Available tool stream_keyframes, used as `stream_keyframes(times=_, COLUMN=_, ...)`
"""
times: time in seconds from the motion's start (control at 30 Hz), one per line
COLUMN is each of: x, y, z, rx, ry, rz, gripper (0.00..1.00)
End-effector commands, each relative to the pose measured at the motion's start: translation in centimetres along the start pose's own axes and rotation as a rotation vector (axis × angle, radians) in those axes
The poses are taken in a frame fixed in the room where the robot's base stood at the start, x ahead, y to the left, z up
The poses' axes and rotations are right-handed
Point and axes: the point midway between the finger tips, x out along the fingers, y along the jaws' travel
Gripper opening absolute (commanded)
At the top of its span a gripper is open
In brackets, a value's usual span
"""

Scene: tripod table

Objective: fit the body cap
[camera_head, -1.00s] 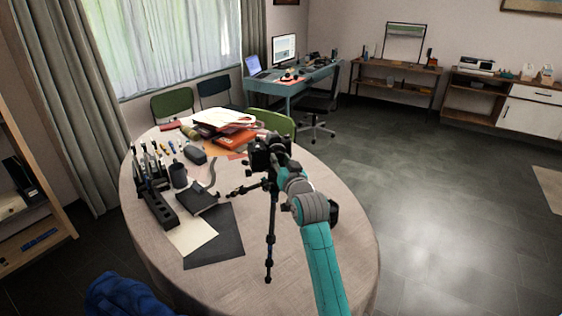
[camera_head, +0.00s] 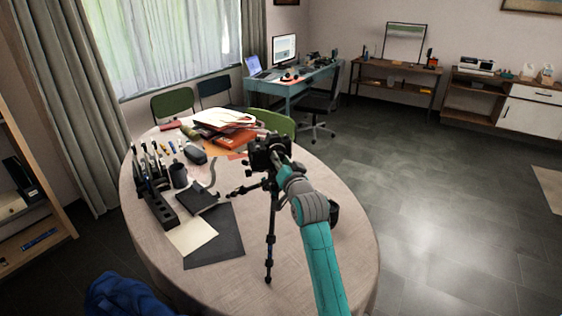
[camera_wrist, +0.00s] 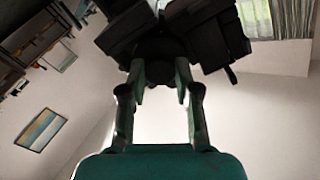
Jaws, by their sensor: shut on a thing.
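A black camera (camera_head: 266,152) sits on top of a black tripod (camera_head: 271,230) that stands on the round table. In the wrist view the camera body (camera_wrist: 222,38) fills the top as dark blocks. My gripper (camera_wrist: 161,78) has its two teal fingers shut on a dark round thing, seemingly the body cap (camera_wrist: 160,72), right in front of the camera. Dark on dark, I cannot tell whether the cap touches the camera's mount. In the head view my wrist is close against the camera's right side, and my fingers and the cap are hidden.
The round table (camera_head: 330,255) carries a dark tool rack (camera_head: 160,207), a black pouch (camera_head: 195,154), a dark mat (camera_head: 215,240) and a stack of papers and folders (camera_head: 225,122). A green chair (camera_head: 272,122) stands behind it.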

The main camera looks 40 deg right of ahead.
Motion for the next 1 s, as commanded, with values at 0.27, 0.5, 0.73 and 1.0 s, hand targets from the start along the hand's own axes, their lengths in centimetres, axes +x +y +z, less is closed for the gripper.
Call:
stream_keyframes(times=0.27, x=0.11, y=-0.03, z=-0.03, rx=0.02, ry=0.001, rz=0.0, gripper=0.0)
stream_keyframes(times=0.5, x=0.12, y=-0.05, z=-0.02, rx=0.218, ry=0.0, rz=0.0, gripper=0.0)
stream_keyframes(times=0.73, x=0.12, y=-0.06, z=-0.01, rx=0.26, ry=0.0, rz=0.0, gripper=0.0)
stream_keyframes(times=1.0, x=0.12, y=-0.06, z=-0.01, rx=0.304, ry=0.0, rz=0.0, gripper=0.41)
